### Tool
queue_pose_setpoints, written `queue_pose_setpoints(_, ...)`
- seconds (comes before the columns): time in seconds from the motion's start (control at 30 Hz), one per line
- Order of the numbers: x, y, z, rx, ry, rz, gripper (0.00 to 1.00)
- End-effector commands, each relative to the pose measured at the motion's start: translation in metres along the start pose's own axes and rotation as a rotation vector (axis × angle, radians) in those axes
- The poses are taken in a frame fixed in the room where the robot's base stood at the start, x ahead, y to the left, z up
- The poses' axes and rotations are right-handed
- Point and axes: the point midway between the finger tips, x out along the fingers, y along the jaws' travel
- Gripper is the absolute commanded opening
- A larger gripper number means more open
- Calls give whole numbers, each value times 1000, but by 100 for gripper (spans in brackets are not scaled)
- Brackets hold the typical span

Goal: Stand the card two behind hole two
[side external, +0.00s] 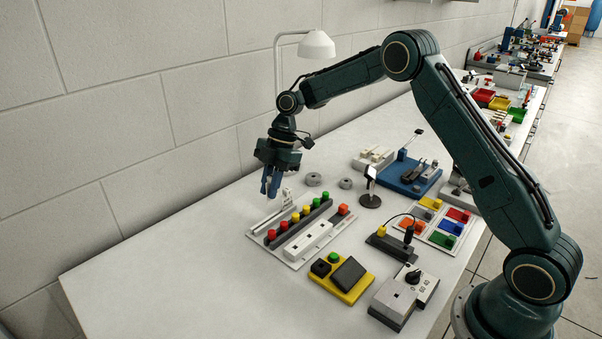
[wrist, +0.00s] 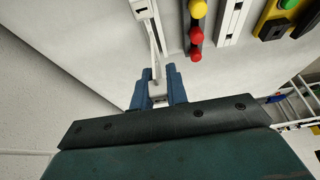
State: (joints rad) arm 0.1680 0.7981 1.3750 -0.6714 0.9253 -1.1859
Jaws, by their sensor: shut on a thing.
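In the side view my gripper (side external: 271,185) points down above the back left corner of a pale base plate (side external: 290,262). In the wrist view its blue fingers (wrist: 158,92) are shut on a small pale grey-white piece (wrist: 157,88) that shows between their tips. I cannot read a number on it or tell how far it reaches. A white card marked 1 (wrist: 142,9) shows at the top edge, beyond a thin pale strip (wrist: 154,50). No card marked two is readable, and I cannot make out hole two.
A dark rail (side external: 300,221) with red, yellow and green knobs stands on the plate, beside a white strip (side external: 309,242). Two grey rings (side external: 314,179) lie behind. A yellow button box (side external: 341,280) sits in front. The table's left part is clear; a wall is behind.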

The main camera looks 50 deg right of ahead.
Motion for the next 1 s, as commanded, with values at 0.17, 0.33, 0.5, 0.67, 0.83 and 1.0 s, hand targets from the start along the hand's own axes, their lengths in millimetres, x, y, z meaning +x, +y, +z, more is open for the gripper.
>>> queue_pose_setpoints(0.17, 9, 0, 3, -1, 1, -1, 0)
queue_pose_setpoints(0.33, 17, 0, 6, 0, 0, -2, 0)
queue_pose_setpoints(0.5, 24, 0, 9, -1, 1, -1, 0)
queue_pose_setpoints(0.67, 30, 0, 12, 0, 0, -1, 0)
queue_pose_setpoints(0.83, 35, 0, 14, -1, 0, -1, 0)
queue_pose_setpoints(1.0, 36, 0, 15, -2, 0, 0, 0)
